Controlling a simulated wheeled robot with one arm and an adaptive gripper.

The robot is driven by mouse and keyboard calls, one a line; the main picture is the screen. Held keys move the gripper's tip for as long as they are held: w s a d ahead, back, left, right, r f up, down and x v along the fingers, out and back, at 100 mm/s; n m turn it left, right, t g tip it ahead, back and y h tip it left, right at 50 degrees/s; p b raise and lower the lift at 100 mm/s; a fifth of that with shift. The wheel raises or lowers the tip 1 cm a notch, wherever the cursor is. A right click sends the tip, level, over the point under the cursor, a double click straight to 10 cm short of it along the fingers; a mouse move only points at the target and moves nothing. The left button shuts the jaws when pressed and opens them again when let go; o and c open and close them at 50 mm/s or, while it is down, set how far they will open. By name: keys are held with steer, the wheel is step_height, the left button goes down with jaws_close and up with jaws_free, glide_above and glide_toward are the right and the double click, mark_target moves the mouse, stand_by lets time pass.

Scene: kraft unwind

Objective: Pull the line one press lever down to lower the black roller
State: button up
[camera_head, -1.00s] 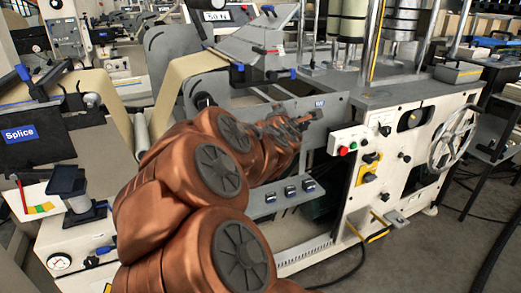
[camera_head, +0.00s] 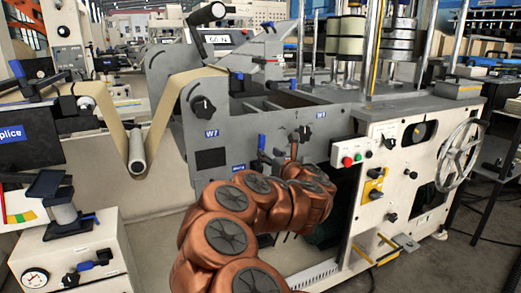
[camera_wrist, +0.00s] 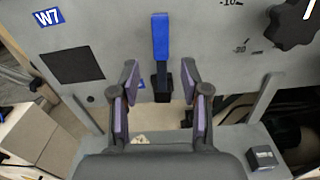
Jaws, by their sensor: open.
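A lever with a blue handle (camera_wrist: 160,38) and a black base stands upright on the grey machine panel (camera_wrist: 110,30) in the wrist view. It also shows in the head view, where its blue handle (camera_head: 262,142) rises just behind my arm. My gripper (camera_wrist: 160,80) is open, with one finger on each side of the lever's lower part in the picture. I see no contact, and the depth between fingers and lever is unclear. In the head view my gripper (camera_head: 282,158) is small and partly hidden by my arm. I cannot make out a black roller with certainty.
A W7 label (camera_wrist: 46,17) and dark square (camera_wrist: 72,65) lie left of the lever, a black knob (camera_wrist: 292,27) right. A small dark block (camera_wrist: 262,157) sits on a ledge at lower right. Brown paper web (camera_head: 168,112) runs past a grey roller (camera_head: 137,152).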

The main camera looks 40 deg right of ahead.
mark_target(262, 148)
steer(key=x, duration=0.5)
steer(key=shift+w+d, duration=0.15)
steer(key=shift+w, duration=0.25)
steer(key=shift+w+d+b, duration=0.3)
steer(key=shift+w, duration=0.35)
jaws_close()
